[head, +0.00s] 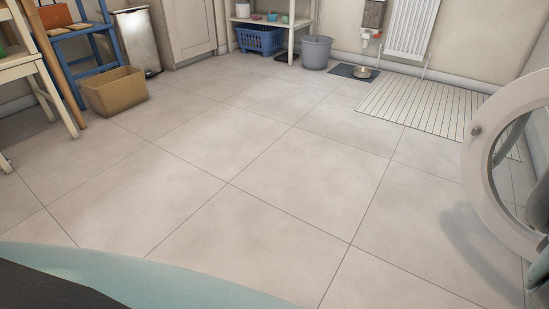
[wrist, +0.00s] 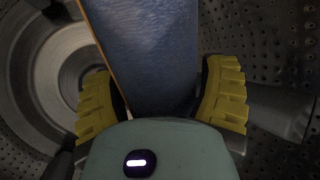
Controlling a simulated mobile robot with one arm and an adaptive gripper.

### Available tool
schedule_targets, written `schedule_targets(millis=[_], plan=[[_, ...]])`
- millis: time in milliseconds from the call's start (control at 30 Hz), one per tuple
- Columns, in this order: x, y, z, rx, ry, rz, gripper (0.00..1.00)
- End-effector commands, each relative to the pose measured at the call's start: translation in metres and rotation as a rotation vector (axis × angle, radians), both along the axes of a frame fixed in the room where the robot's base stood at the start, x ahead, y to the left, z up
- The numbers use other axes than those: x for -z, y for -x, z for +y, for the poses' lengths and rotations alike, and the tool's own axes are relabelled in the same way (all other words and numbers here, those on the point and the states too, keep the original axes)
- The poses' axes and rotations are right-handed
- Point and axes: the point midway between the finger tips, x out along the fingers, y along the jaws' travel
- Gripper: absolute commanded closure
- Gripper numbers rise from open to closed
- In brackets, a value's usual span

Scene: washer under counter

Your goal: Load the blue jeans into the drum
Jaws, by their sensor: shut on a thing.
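The blue jeans (wrist: 150,50) show in the wrist view as a blue cloth with an orange-brown edge on its left. My gripper (wrist: 160,98), with a yellow ribbed pad on each side, is shut on the jeans. The jeans extend from between the pads to the top of the picture. The dark, perforated drum (wrist: 285,45) surrounds them, so the gripper and this part of the jeans are inside it. The open round washer door (head: 480,178) stands at the right edge of the head view. The jeans and gripper cannot be made out there.
The tiled floor is clear in the middle. A cardboard box (head: 115,92) stands at the left by a blue chair (head: 88,45).

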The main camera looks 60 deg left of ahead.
Motion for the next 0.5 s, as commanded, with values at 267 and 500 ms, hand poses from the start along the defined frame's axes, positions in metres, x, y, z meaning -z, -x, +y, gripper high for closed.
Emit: schedule_targets(millis=[267, 500], plan=[[-0.0018, -0.0018, -0.0007, -0.003, 0.002, -0.002, 0.68], [-0.0013, -0.0016, -0.0004, -0.002, 0.002, -0.001, 0.03]])
